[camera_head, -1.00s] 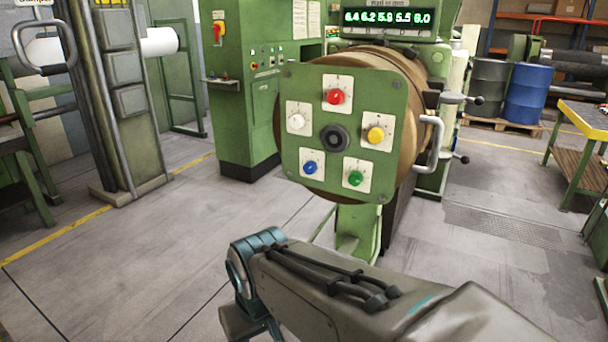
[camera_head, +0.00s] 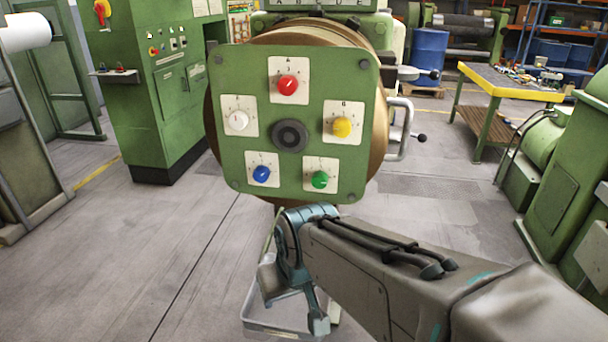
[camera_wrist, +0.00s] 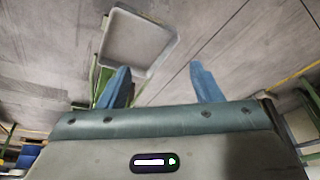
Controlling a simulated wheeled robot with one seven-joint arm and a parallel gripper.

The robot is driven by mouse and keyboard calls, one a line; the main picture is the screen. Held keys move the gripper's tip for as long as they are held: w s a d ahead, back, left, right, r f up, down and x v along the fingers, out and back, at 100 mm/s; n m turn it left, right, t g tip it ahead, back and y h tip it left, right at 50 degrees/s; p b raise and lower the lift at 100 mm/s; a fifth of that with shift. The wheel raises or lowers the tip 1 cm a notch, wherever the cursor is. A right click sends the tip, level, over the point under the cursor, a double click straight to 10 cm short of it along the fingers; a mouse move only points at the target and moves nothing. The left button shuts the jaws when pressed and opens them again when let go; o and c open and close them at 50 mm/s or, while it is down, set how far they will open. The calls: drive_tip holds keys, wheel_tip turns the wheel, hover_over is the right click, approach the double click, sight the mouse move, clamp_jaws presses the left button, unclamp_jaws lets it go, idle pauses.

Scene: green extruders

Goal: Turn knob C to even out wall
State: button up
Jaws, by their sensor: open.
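The green square panel (camera_head: 350,88) on the round extruder head faces me with several coloured knobs on white plates. The red knob (camera_head: 288,84) is at the top, marked A, and the yellow knob (camera_head: 341,127) is at the right. The green knob (camera_head: 320,179) is lower right, the blue knob (camera_head: 261,174) lower left and the white knob (camera_head: 237,121) at the left. The smaller plate letters, including C, are too blurred to read surely. My gripper (camera_wrist: 160,82) is open and empty in the wrist view, its blue fingers apart. In the head view it hangs below the panel, touching no knob.
A grey metal tray (camera_head: 262,328) lies on the floor below the panel; it also shows in the wrist view (camera_wrist: 160,64). A curved handle (camera_head: 405,130) sticks out right of the head. A workbench (camera_head: 505,88) and green machine stand right. Floor at left is open.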

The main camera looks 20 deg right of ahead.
drive_tip(key=w+a+f+t+b, duration=0.25)
drive_tip(key=w+t+b, duration=0.25)
drive_tip(key=w, duration=0.3)
drive_tip(key=m+t+h+b, duration=0.8)
drive_tip(key=t+h+b, duration=0.1)
drive_tip(key=h+b, duration=0.5)
approach(318, 183)
drive_tip(key=p+x, duration=0.1)
drive_tip(key=x, duration=0.8)
drive_tip(key=c, duration=1)
